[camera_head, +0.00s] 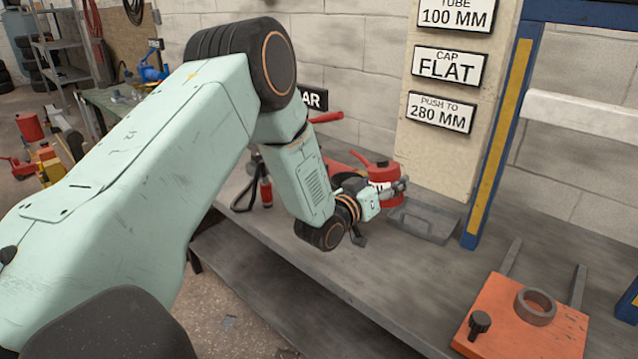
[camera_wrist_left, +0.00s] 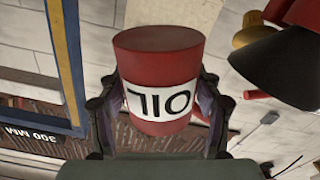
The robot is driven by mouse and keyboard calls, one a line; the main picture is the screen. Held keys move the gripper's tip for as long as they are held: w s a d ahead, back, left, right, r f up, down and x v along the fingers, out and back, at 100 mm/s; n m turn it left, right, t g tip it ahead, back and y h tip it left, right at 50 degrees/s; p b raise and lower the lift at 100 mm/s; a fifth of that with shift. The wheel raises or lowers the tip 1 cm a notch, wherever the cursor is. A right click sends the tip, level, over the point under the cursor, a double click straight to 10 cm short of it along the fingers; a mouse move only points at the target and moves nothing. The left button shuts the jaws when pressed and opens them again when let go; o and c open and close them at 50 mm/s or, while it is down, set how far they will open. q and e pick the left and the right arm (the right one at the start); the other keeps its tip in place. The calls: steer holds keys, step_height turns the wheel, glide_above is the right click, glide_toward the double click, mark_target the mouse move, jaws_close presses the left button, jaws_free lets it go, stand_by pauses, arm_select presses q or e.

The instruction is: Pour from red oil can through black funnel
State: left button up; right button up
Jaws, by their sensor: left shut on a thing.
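The red oil can (camera_head: 383,172) is at my left gripper (camera_head: 388,190), above the back of the grey bench. In the left wrist view the red can (camera_wrist_left: 160,85), with a white OIL label, sits between the two fingers of my left gripper (camera_wrist_left: 160,110), which is shut on it. The label reads upside down there, as does the wall sign. A dark cone that looks like the black funnel (camera_wrist_left: 285,68) shows at the right of the wrist view, apart from the can. I cannot make out the funnel in the head view. My right gripper is not in view.
A flat grey tray (camera_head: 425,220) lies beside the can, near a blue and yellow post (camera_head: 492,140). An orange plate (camera_head: 520,325) with a grey ring (camera_head: 535,307) is at the front right. Red items (camera_head: 265,190) stand behind my arm.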

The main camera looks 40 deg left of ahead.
arm_select(q)
steer(key=shift+a+r+m, duration=0.1)
steer(key=shift+a+m, duration=0.1)
steer(key=shift+m, duration=0.3)
steer(key=shift+w+a+m+p, duration=0.1)
steer(key=shift+a+m+p, duration=0.3)
steer(key=shift+m, duration=0.3)
steer(key=shift+a+r+m+p, duration=0.1)
steer(key=shift+a+m+p, duration=0.3)
steer(key=shift+m, duration=0.2)
